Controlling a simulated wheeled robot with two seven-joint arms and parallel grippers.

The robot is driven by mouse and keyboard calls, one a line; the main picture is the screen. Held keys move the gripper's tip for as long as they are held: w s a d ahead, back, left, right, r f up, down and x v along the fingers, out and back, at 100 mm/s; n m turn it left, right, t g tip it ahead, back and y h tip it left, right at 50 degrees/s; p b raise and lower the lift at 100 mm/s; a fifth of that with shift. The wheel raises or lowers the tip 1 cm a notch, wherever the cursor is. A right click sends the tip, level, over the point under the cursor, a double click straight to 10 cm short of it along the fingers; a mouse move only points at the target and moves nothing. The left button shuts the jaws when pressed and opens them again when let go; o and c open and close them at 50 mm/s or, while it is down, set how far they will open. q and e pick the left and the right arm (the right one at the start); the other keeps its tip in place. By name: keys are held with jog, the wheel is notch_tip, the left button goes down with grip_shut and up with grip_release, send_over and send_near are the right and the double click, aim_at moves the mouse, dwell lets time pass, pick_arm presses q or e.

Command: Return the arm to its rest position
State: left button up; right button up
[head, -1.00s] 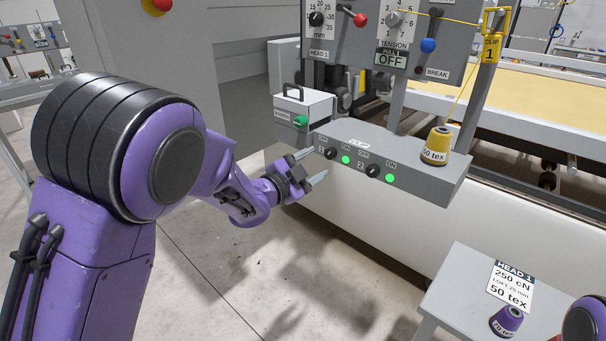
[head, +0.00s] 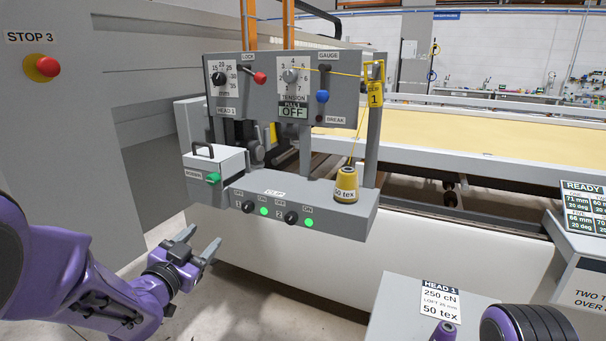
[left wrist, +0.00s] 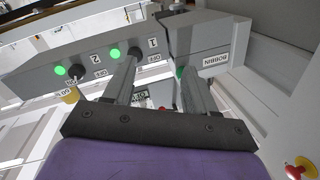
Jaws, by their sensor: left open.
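My left gripper (head: 200,247) is open and empty in the head view, in front of and below the left end of the grey clip shelf (head: 340,216). In the left wrist view its two fingers (left wrist: 160,85) stand apart with nothing between them, and the shelf with its two knobs and green lights lies beyond. My left arm (head: 95,295), purple, comes in from the lower left. A purple and black part of my right arm (head: 530,328) shows at the lower right edge. The right gripper is out of view.
The head panel (head: 245,115) stands above the shelf. A yellow 50 tex cone (head: 346,186) sits on the shelf, its thread running up to the clip. The bobbin box (head: 215,165) is at the left. A side table (head: 395,300) holds a card and purple cone.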

pick_arm(q)
jog(key=s+a+f+n+g+y, duration=0.1)
jog(key=s+f+n+g+y, duration=0.25)
jog(key=f, duration=0.65)
jog(key=s+a+f+n+g, duration=0.2)
jog(key=s+f+n, duration=0.3)
jog(key=f, duration=0.4)
jog(key=s+a+f+n+g+y, duration=0.1)
jog(key=s+f+n+g+y, duration=0.15)
jog(key=s+f, duration=0.55)
jog(key=s+f+n+g, duration=0.1)
jog(key=s+f+g, duration=0.2)
jog(key=s+f, duration=0.4)
jog(key=s+f+n+g, duration=0.1)
jog(key=s+f+g, duration=0.2)
jog(key=s+f, duration=0.4)
jog(key=s, duration=0.5)
jog(key=shift+s+f, duration=0.2)
jog(key=shift+s, duration=0.2)
